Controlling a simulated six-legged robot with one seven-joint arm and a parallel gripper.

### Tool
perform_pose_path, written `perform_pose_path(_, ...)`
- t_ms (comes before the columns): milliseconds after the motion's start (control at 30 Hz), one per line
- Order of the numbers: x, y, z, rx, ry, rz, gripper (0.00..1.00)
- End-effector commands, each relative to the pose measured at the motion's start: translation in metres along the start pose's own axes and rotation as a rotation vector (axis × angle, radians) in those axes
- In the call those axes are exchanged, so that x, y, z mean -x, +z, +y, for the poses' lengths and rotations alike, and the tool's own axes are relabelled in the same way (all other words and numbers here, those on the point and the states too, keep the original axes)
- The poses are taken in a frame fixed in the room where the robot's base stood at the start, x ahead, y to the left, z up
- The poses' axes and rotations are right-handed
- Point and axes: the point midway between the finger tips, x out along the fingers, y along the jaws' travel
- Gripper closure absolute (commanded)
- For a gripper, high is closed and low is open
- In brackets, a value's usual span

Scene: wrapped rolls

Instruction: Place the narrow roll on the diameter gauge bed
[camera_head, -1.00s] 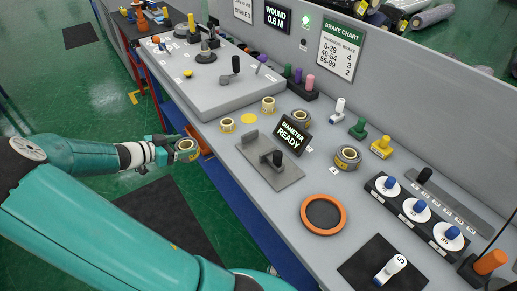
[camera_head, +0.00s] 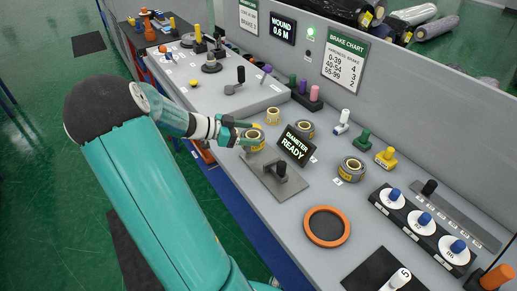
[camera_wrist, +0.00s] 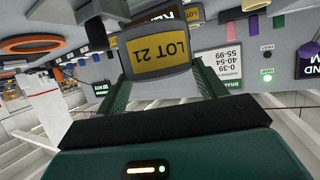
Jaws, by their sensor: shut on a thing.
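My gripper (camera_head: 247,134) is shut on a grey roll (camera_head: 256,144) with a cream core and a yellow label. In the wrist view the roll (camera_wrist: 156,54) sits between the green fingers, and its label reads LOT 21. I take it as the narrow roll, though its width is hard to judge. The diameter gauge bed (camera_head: 264,183) is a flat grey plate with a dark-knobbed post, beside the DIAMETER READY display (camera_head: 297,145). The held roll is at the plate's far left end in the picture and hides part of it. Contact cannot be told.
An orange ring (camera_head: 327,226) lies nearer. Bare bench lies between the plate and the ring.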

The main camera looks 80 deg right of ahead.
Motion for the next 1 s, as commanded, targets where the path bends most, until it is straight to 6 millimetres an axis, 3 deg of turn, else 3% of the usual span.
perform_pose_path(100,-0.024,0.013,0.001,0.003,0.003,0.001,0.6)
perform_pose_path(433,-0.055,0.03,0.001,0.003,0.002,0.001,0.6)
perform_pose_path(600,-0.062,0.053,0.0,0.002,0.0,0.0,0.6)
perform_pose_path(800,-0.063,0.057,0.0,0.001,-0.001,-0.002,0.6)
perform_pose_path(833,-0.063,0.057,0.0,0.001,-0.001,-0.003,0.28)
perform_pose_path(933,-0.063,0.057,0.0,0.002,-0.001,-0.003,0.08)
perform_pose_path(1000,-0.063,0.057,0.001,0.002,0.0,-0.002,0.08)
